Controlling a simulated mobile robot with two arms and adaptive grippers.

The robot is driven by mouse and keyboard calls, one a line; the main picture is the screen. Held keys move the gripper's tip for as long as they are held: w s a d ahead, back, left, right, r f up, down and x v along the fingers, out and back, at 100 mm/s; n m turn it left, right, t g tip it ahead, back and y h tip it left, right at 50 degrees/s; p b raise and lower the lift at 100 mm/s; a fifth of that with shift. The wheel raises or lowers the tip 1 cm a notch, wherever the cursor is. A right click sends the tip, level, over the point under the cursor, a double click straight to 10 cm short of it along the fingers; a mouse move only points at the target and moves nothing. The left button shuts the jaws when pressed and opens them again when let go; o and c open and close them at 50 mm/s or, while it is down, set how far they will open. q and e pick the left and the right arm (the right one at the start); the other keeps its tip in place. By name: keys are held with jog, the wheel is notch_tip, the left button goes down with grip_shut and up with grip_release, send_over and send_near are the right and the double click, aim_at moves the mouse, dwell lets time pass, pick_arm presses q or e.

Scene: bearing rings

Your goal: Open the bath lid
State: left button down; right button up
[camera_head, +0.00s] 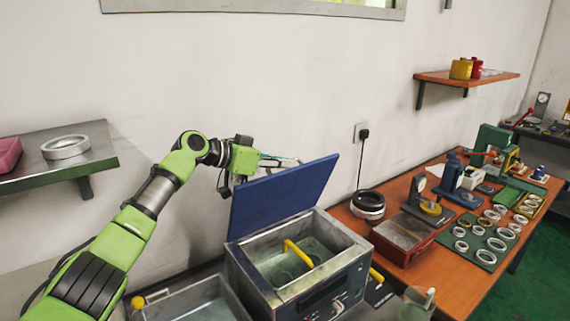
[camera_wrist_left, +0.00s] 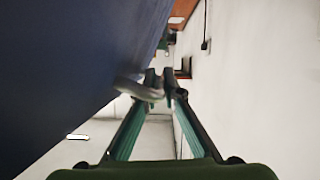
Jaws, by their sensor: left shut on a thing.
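The bath (camera_head: 345,243) is a grey metal box with a control panel on its front. Its blue lid (camera_head: 283,196) stands raised at the back, steeply tilted, and the inside of the bath is exposed. My left gripper (camera_head: 285,160) is at the lid's upper left, partly behind it. In the left wrist view the lid (camera_wrist_left: 70,70) fills the left side. My left gripper's fingertips (camera_wrist_left: 163,88) are close together there, on a grey curved handle (camera_wrist_left: 138,90) beside the lid. The exact contact is blurred. My right gripper is out of view.
A yellow handle (camera_head: 298,254) stands inside the bath. Another open metal tank (camera_head: 190,300) is to its left. The orange bench (camera_head: 450,270) at right holds dark rings (camera_head: 368,204), a red box and several bearing rings. A wall shelf (camera_head: 90,160) is at left.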

pick_arm(q)
jog(key=c, duration=2.4)
grip_release()
jog(key=shift+w+a+f, duration=0.1)
jog(key=shift+c, duration=0.2)
notch_tip(320, 180, up, 10)
jog(key=shift+f, duration=0.1)
